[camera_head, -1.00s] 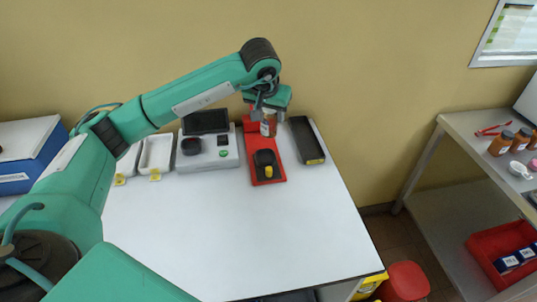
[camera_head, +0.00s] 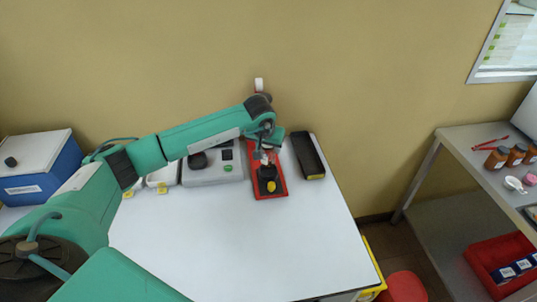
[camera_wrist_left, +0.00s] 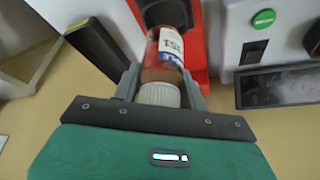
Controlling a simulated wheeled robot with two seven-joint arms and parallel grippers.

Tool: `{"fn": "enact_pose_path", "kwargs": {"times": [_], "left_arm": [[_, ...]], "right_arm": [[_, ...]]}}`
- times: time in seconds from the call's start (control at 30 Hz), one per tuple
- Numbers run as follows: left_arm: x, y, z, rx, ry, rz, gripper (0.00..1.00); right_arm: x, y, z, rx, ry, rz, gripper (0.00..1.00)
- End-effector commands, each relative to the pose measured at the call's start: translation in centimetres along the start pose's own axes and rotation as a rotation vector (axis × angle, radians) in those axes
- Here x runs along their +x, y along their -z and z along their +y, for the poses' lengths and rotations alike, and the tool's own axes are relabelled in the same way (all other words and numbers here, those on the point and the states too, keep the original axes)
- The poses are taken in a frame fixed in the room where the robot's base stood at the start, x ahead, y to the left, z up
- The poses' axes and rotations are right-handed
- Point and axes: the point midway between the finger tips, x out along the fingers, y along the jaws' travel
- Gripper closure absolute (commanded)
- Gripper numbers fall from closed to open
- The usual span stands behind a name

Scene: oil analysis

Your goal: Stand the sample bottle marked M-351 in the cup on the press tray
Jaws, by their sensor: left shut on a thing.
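My left gripper (camera_head: 266,148) is shut on a sample bottle with a white cap, over the red press. In the left wrist view the fingers (camera_wrist_left: 160,88) close around the bottle's neck and cap. The bottle (camera_wrist_left: 168,48) is brown with a white label, whose writing is only partly readable. The black cup (camera_head: 266,173) sits on the red press tray (camera_head: 283,188), with a yellow part at its front. The cup (camera_wrist_left: 165,12) also shows at the bottle's far end. I cannot tell whether the bottle's base is inside it. My right gripper is not in view.
A grey device with a green button (camera_head: 228,168) stands left of the press, and a dark tray (camera_head: 309,157) close on its right. The front of the white table (camera_head: 240,245) is clear. Several brown bottles (camera_head: 496,158) stand on the side bench at right.

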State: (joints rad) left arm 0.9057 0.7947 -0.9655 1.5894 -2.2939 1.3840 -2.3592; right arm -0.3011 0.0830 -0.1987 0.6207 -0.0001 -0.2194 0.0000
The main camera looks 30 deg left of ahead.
Motion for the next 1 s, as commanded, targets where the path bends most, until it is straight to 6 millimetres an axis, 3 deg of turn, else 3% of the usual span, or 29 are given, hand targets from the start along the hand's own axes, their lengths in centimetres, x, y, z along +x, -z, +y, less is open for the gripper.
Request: {"fn": "enact_pose_path", "kwargs": {"times": [0.47,0.97,1.0], "left_arm": [[4.6,-1.9,0.0,-0.002,-0.001,-0.001,0.82],[5.5,-2.2,0.0,-0.001,0.0,0.001,0.82],[5.4,-2.2,0.0,-0.001,0.0,0.001,0.53]], "right_arm": [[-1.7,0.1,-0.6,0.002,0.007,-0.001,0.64],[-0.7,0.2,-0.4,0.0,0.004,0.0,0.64],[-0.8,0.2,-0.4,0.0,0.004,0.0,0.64]]}}
